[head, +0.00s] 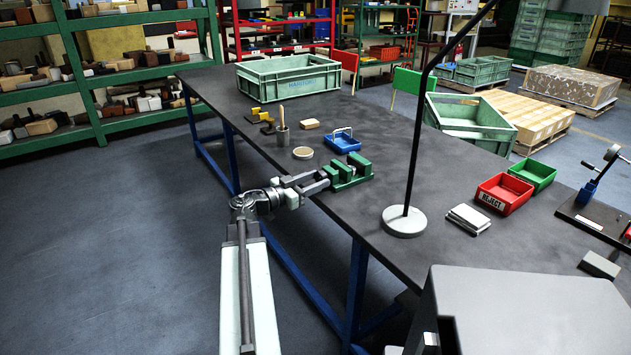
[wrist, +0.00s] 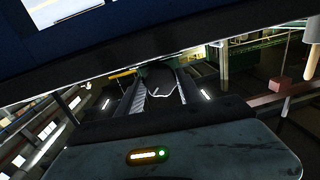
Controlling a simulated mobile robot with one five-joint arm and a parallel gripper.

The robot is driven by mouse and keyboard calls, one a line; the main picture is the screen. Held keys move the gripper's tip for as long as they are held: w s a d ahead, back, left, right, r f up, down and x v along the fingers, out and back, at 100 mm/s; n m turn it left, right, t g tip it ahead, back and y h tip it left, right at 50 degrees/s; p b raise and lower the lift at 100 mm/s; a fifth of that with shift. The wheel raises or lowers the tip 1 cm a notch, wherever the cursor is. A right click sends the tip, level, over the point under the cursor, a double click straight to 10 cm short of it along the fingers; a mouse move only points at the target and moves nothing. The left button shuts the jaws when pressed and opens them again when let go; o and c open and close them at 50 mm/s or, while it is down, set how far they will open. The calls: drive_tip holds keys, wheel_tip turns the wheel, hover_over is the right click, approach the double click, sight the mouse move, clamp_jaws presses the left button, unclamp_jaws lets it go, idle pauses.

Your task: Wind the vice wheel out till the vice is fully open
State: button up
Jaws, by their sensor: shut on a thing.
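The green vice (head: 361,163) sits on the near edge of the dark workbench (head: 440,186) in the head view. A gap shows between its green blocks. My gripper (head: 324,180) reaches in from the left at the vice's near-left end and is shut on the vice wheel. The wheel is hidden by the fingers in the head view, so its turn angle cannot be read. In the wrist view, the dark body of my gripper, with a small lit indicator, fills the lower part.
A lamp with a round base (head: 404,222) stands right of the vice. A red reject bin (head: 503,194) and grey plates (head: 468,220) are farther right. Bench between is clear.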

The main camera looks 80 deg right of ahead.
drive_tip(key=n, duration=0.4)
drive_tip(key=shift+r+p, duration=0.1)
drive_tip(key=shift+p, duration=0.3)
drive_tip(key=shift+w+n+y, duration=0.1)
drive_tip(key=shift+n+y, duration=0.2)
drive_tip(key=shift+n, duration=2)
drive_tip(key=o, duration=1.4)
drive_tip(key=shift+c, duration=0.2)
